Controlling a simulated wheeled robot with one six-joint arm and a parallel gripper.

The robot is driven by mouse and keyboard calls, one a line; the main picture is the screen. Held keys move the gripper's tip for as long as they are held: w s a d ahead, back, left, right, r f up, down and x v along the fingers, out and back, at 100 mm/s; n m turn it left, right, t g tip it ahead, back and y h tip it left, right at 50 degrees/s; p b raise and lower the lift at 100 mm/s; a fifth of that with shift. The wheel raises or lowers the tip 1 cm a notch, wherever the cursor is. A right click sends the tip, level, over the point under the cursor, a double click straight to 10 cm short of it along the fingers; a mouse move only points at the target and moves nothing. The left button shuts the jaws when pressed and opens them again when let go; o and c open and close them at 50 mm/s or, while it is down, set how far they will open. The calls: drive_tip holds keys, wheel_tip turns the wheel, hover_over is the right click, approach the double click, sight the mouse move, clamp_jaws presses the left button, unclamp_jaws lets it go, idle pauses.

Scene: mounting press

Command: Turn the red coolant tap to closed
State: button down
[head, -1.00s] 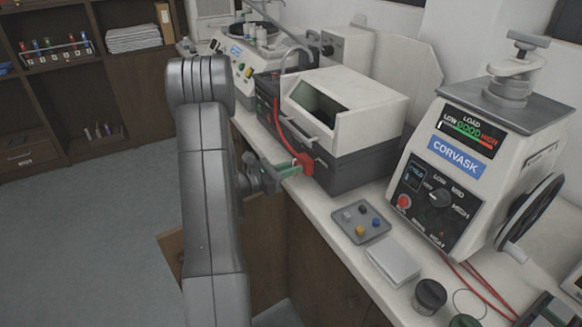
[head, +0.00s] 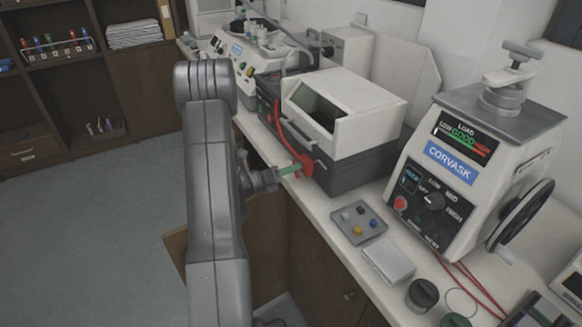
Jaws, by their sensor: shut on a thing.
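The red coolant tap (head: 305,164) is on the front of the dark-based machine with the white hood, at the lower end of a red hose. The fingers and the tap's handle overlap and are small here, so the exact angle of the handle cannot be told. My grey arm stands to the left and hides part of the cabinet front.
The white-hooded machine (head: 345,105) stands right behind the tap. A grey tray (head: 345,228) with small coloured pieces, a white block (head: 388,260) and the Corvask press (head: 450,165) stand to the right on the bench. The floor (head: 90,230) at left is clear.

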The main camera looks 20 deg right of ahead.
drive_tip(key=shift+n, duration=0.3)
drive_tip(key=c, duration=1.4)
unclamp_jaws()
drive_tip(key=s+a+b, duration=0.1)
drive_tip(key=a, duration=1.2)
drive_tip(key=shift+a+b, duration=0.4)
drive_tip(key=shift+d, duration=0.15)
drive_tip(key=d, duration=0.4)
drive_tip(key=d+p, duration=0.1)
drive_tip(key=d, duration=0.4)
drive_tip(key=w+d+p, duration=0.1)
drive_tip(key=d, duration=0.3)
drive_tip(key=shift+d, duration=0.25)
